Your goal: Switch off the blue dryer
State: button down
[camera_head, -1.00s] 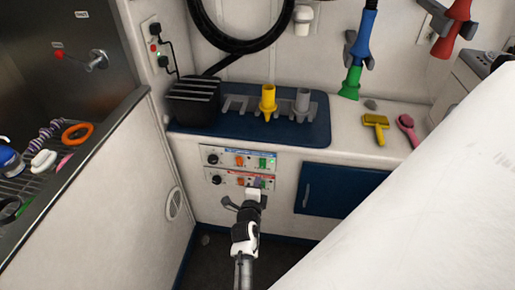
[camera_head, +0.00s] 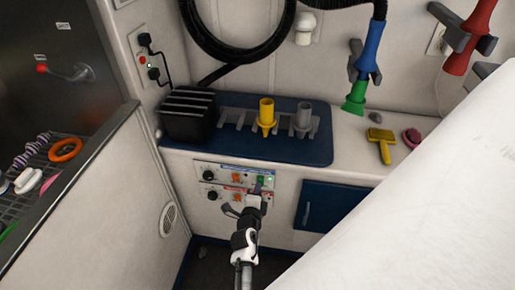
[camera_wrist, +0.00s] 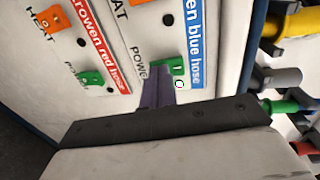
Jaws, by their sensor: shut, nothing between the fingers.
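The blue-labelled dryer panel (camera_head: 222,170) is the upper of two on the white cabinet front; its label, partly cut off in the wrist view (camera_wrist: 195,45), ends in "blue hose". Its green power switch (camera_head: 260,181) sits at the right end and also shows in the wrist view (camera_wrist: 180,68). My gripper (camera_head: 257,187) is shut and empty. In the wrist view its fingertips (camera_wrist: 157,88) are at this switch and cover part of it; I cannot tell whether they touch. The blue dryer nozzle (camera_head: 371,45) hangs on the wall with a green tip (camera_head: 355,96).
The red-labelled panel (camera_head: 222,189) lies just below; its green switch (camera_wrist: 92,78) is beside my fingers in the wrist view. A blue cabinet door (camera_head: 330,205) is to the right. Nozzles, a yellow brush (camera_head: 381,145) and a black dryer box (camera_head: 188,115) stand on the counter above.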

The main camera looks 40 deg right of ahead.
jog(key=shift+f, duration=0.15)
dwell(0.3)
jog(key=b, duration=0.5)
jog(key=shift+w+d+f+t+h, duration=0.2)
jog(key=shift+f+t+h, duration=0.1)
jog(key=shift+f, duration=0.05)
jog(key=b, duration=0.4)
jog(key=shift+w+d, duration=0.1)
jog(key=b, duration=0.2)
jog(key=shift+f+h+b, duration=0.1)
jog(key=shift+h+b, duration=0.2)
jog(key=shift+b, duration=0.8)
jog(key=shift+d+r, duration=0.15)
jog(key=shift+r, duration=0.05)
